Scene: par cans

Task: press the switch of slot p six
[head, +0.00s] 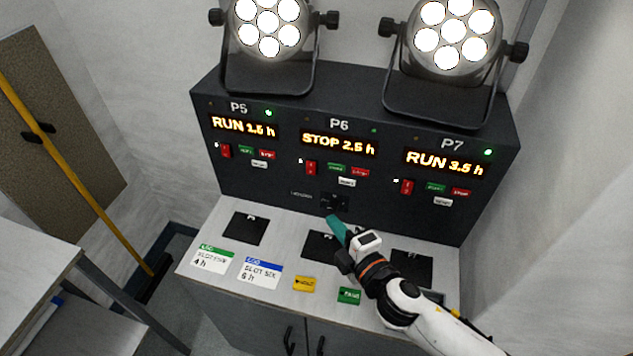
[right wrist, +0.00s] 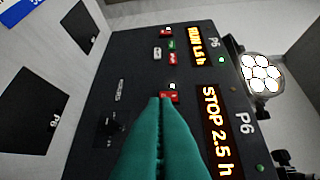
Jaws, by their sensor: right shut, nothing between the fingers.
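The dark panel's middle slot is marked P6, and its display (head: 339,142) reads STOP 2.5 h. Its red rocker switch (head: 311,168) is at the left below that display. My right gripper (head: 331,219) has its teal fingers shut and empty, pointing at the panel; in the head view they lie below the switch. In the right wrist view the fingertips (right wrist: 163,99) line up with the P6 switch (right wrist: 170,96) and partly cover it. I cannot tell whether they touch it. My left gripper is not in view.
The P5 display (head: 243,125) and P7 display (head: 444,163) read RUN, with red switches below. A black knob (head: 334,202) sits below P6. Two lit par cans (head: 268,27) (head: 454,35) stand on top. The ledge (head: 205,225) holds cards and dark pads.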

